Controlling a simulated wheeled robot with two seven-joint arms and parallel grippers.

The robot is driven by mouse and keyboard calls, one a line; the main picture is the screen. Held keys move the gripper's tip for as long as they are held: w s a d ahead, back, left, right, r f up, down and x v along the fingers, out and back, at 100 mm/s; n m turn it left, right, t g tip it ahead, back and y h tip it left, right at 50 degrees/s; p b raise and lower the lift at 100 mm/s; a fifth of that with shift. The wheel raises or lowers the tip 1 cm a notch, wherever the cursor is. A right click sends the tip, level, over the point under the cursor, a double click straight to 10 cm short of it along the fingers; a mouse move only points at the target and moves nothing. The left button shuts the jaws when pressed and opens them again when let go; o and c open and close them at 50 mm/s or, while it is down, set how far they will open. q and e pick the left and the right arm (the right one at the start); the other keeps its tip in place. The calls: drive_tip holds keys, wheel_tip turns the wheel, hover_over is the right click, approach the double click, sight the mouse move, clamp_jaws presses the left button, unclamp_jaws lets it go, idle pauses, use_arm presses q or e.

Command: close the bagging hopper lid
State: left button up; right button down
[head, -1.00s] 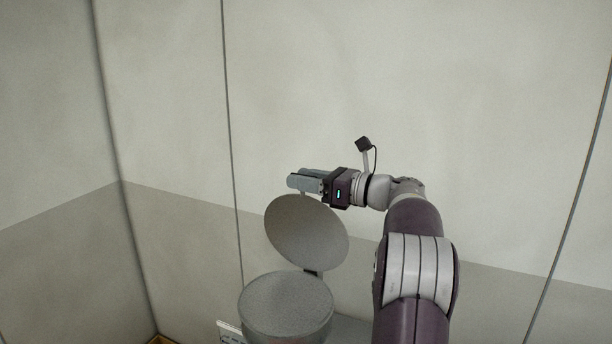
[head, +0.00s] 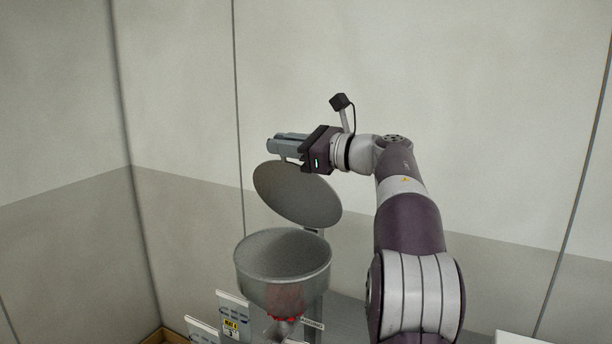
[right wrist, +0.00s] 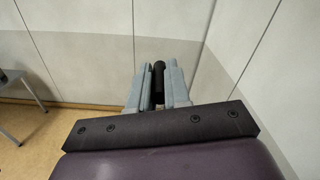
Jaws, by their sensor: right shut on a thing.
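The bagging hopper (head: 283,277) is a grey metal funnel with an open round rim, low in the middle of the head view. Its round grey lid (head: 297,197) stands open and tilted above the rim, joined by a bracket at the back right. My right gripper (head: 287,147) is at the lid's upper edge. In the right wrist view, its fingers (right wrist: 158,88) are shut on a dark cylindrical handle (right wrist: 158,80). My left gripper is not in view.
White label plates (head: 232,312) stand at the hopper's lower left. Red parts (head: 284,318) sit around its outlet. Panelled walls close off the back and left. In the right wrist view, a grey table (right wrist: 15,92) stands at the left over bare floor.

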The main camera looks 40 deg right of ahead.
drive_tip(key=s+a+f+n+b, duration=0.2)
drive_tip(key=f+b, duration=0.5)
drive_tip(key=b, duration=0.4)
drive_tip(key=s+a+f+n+b, duration=0.2)
drive_tip(key=a+f+n+b, duration=0.3)
drive_tip(key=b, duration=0.7)
drive_tip(key=s+a+f+n+b, duration=0.2)
drive_tip(key=a+f+n+b, duration=0.2)
drive_tip(key=f+b, duration=0.6)
drive_tip(key=shift+s+a+b, duration=0.2)
drive_tip(key=shift+a+b, duration=0.6)
drive_tip(key=shift+b, duration=0.2)
drive_tip(key=c, duration=1.1)
unclamp_jaws()
drive_tip(key=b+v, duration=0.1)
drive_tip(key=v, duration=1.1)
drive_tip(key=shift+s+d+b, duration=0.15)
drive_tip(key=shift+s+b, duration=0.15)
drive_tip(key=shift+b, duration=0.1)
